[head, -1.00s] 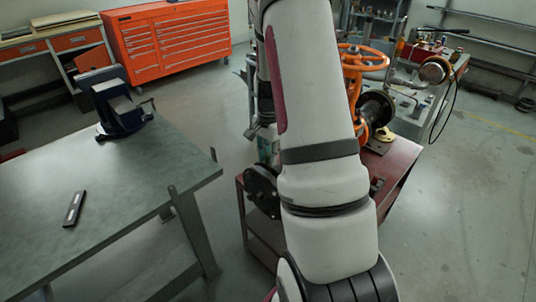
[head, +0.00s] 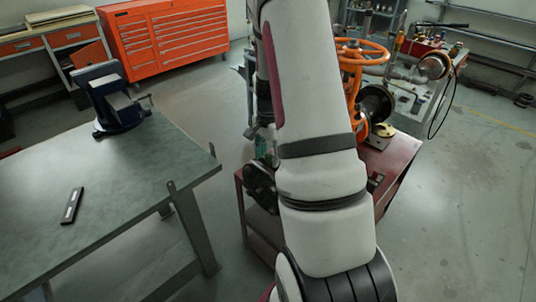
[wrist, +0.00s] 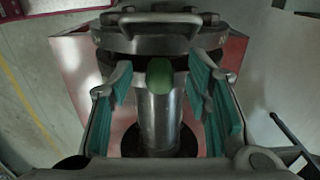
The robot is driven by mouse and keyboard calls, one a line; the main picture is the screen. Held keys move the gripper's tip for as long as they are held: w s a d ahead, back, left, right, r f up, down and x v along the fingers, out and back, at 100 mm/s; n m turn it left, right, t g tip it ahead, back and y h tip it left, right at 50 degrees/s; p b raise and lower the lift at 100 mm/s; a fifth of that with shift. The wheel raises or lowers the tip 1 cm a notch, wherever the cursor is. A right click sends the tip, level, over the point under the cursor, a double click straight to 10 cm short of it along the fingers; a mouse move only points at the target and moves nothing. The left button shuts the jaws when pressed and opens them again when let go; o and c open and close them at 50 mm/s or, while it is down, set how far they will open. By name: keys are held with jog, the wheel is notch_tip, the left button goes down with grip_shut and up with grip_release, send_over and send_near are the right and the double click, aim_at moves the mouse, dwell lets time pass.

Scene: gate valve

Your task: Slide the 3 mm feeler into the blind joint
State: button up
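My gripper (wrist: 165,88) has teal pads on both sides and is open, with a wide gap between them. A rounded green piece (wrist: 160,78) shows between the pads, in front of a shiny metal cylinder (wrist: 160,115). I cannot tell whether it is the feeler; neither pad visibly touches it. A round metal flange with a bar handle (wrist: 147,22) is just ahead of the fingertips, perhaps the blind joint; no gap is clear. In the head view my arm hides most of the gripper and joint.
The orange valve with handwheel (head: 363,55) and dark flange (head: 377,103) stands on a dark red cart (head: 392,160). The green table (head: 120,190) at left holds a blue vise (head: 115,100) and a black bar with pale marks (head: 72,205). Floor between is clear.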

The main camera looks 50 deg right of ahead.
notch_tip(320, 180, up, 12)
dwell(0.6)
dwell(0.5)
jog(key=s+a+r+n+t, duration=0.1)
jog(key=s+a+r+n, duration=0.1)
jog(key=a+r+n, duration=0.55)
jog(key=s+a+r+n+t, duration=0.15)
jog(key=a+r, duration=0.35)
jog(key=a, duration=0.5)
jog(key=s+a+r+n+t, duration=0.2)
jog(key=s+a+r+n, duration=0.1)
jog(key=s+a+n, duration=0.6)
jog(key=s+a, duration=0.2)
jog(key=shift+s+a+n, duration=0.3)
jog(key=shift+s+a, duration=0.1)
